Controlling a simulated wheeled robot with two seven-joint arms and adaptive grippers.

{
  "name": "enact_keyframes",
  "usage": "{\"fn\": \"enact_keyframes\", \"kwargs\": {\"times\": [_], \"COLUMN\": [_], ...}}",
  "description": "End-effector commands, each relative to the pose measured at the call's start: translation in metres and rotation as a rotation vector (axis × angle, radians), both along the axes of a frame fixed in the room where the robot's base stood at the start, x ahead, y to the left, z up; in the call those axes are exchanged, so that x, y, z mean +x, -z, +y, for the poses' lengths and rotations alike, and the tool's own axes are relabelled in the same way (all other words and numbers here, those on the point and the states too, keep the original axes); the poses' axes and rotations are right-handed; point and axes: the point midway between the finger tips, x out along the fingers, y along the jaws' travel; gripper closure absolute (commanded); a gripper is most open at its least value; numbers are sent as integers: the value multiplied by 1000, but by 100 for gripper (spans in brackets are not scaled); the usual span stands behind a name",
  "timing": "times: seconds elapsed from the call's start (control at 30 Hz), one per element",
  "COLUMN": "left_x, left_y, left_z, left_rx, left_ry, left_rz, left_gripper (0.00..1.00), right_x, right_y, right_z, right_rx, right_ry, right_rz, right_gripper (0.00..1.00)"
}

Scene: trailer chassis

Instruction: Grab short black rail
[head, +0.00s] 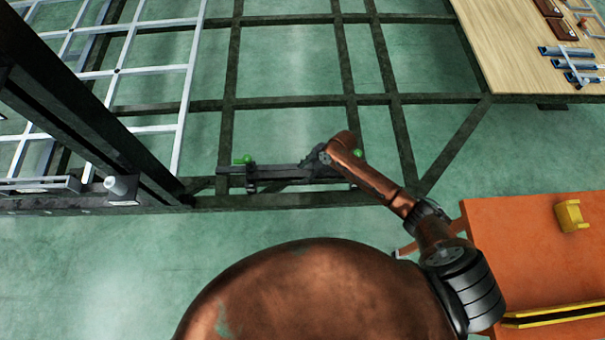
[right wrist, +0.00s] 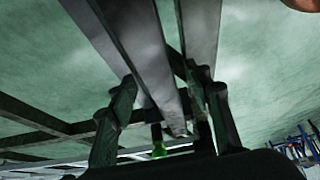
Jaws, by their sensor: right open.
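The short black rail (head: 280,173) lies along the near side beam of the chassis, with a green knob (head: 246,159) by its left part and another green knob (head: 357,153) by its right part. My right gripper (head: 318,157) is over the right half of the rail. In the right wrist view its two fingers (right wrist: 171,100) are spread, with a long bar (right wrist: 143,45) running between them, which looks like the rail. Whether a finger touches it cannot be told. The gripper's wrist hides part of the rail. My left gripper is not in view.
The dark chassis frame (head: 232,60) spans the middle, with a white grid (head: 152,128) on the left and a dark diagonal beam (head: 75,105). A wooden table (head: 510,45) with tools stands top right. An orange surface (head: 535,240) with a yellow block (head: 571,215) is at lower right.

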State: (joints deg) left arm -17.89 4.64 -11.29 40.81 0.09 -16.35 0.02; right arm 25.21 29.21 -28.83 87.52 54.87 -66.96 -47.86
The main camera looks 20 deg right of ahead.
Motion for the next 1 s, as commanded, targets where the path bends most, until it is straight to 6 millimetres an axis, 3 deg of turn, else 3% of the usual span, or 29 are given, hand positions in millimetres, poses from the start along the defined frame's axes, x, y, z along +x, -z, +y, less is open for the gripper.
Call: {"fn": "enact_keyframes", "kwargs": {"times": [0.3,1.0], "left_x": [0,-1], "left_y": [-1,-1], "left_z": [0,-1], "left_rx": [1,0], "left_ry": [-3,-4], "left_rz": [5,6], "left_gripper": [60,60], "right_x": [1,0], "right_y": [3,3], "right_z": [1,1], "right_rx": [-1,-1], "right_ry": [0,0], "right_rz": [-1,-1], "right_gripper": [55,100]}}
